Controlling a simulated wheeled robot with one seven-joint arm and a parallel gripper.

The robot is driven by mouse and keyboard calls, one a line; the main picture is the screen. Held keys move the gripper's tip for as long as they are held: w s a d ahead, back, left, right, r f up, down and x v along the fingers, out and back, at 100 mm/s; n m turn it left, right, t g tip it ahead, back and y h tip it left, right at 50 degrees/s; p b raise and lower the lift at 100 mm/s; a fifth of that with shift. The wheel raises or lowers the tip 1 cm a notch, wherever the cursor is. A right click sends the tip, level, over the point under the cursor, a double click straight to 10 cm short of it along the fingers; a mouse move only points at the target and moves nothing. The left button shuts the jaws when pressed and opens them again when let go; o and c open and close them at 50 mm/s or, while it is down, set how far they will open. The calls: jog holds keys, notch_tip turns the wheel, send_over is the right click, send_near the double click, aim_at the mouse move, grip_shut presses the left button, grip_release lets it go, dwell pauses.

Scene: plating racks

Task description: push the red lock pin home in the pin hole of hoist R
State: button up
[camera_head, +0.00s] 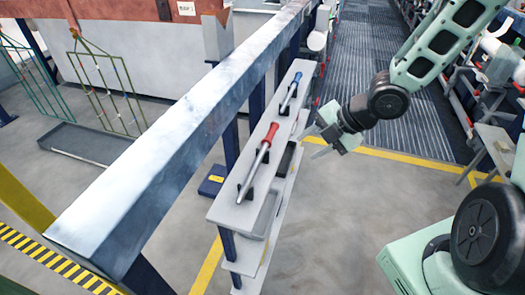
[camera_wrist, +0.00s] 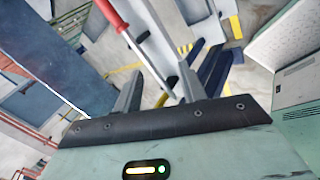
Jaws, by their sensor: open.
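A red-handled steel rod (camera_head: 264,152), which looks like the red lock pin, lies in dark cradles on the narrow grey shelf. A similar blue-handled rod (camera_head: 291,92) lies farther along it. My gripper (camera_head: 313,143) is open and empty, just right of the shelf and apart from both rods. In the wrist view, the red rod (camera_wrist: 110,18) shows at the top, beyond the spread fingers of my gripper (camera_wrist: 160,82). I cannot make out a pin hole, nor tell which hoist is R.
A long pale steel beam (camera_head: 170,140) runs left of the shelf (camera_head: 231,212). A black block (camera_head: 286,159) sits low on the shelf unit's right side. Wire racks (camera_head: 105,85) hang at the left. The grey floor (camera_head: 345,220) right of the shelf is clear.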

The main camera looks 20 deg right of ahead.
jog(key=d+n+y, duration=0.1)
jog(key=n, duration=0.1)
jog(key=n+t+y+b, duration=0.2)
send_near(263, 155)
jog(key=x, duration=0.3)
jog(key=shift+x, duration=3)
jog(key=shift+s, duration=0.1)
jog(key=shift+c, duration=0.3)
grip_shut()
